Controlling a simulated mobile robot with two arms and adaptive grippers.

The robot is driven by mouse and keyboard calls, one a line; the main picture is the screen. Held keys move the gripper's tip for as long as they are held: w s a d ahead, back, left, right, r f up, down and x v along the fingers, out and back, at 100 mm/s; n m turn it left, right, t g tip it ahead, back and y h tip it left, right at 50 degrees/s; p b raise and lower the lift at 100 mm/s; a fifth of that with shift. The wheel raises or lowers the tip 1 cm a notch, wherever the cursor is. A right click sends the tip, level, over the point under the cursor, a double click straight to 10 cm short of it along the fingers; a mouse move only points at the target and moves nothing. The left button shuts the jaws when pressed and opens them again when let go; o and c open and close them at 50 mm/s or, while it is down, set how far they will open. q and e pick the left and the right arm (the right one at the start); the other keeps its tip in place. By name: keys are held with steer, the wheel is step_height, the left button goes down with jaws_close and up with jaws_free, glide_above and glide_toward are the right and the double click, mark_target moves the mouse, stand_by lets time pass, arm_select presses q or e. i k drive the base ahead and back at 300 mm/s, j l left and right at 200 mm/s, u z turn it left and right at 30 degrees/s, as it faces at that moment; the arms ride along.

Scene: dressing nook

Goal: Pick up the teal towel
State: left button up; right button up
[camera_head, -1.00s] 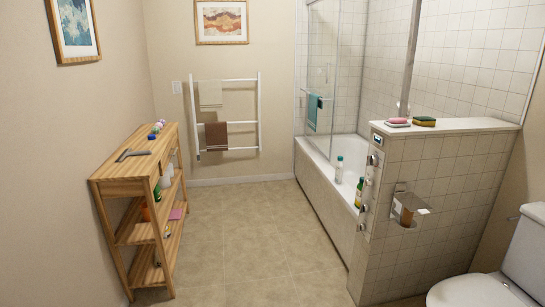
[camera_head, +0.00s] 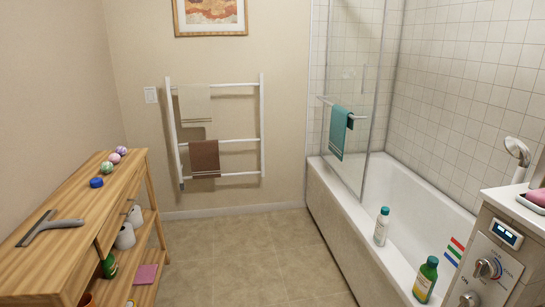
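The teal towel (camera_head: 338,132) hangs over a bar on the glass screen of the bathtub, at the right of the middle in the head view. It has a pale stripe near its lower edge. Neither of my grippers shows in the view.
The bathtub (camera_head: 331,196) runs along the right, with a white bottle (camera_head: 382,227) and a green bottle (camera_head: 426,279) on its rim. A wooden shelf (camera_head: 105,205) stands at the left. A wall rack (camera_head: 239,140) holds cream and brown towels. The floor (camera_head: 245,255) between is clear.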

mark_target(342, 118)
steer(key=i+z, duration=0.1)
steer(key=i, duration=0.6)
steer(key=i+j, duration=0.15)
steer(key=i, duration=0.55)
steer(key=i+j+z, duration=0.15)
steer(key=i, duration=0.55)
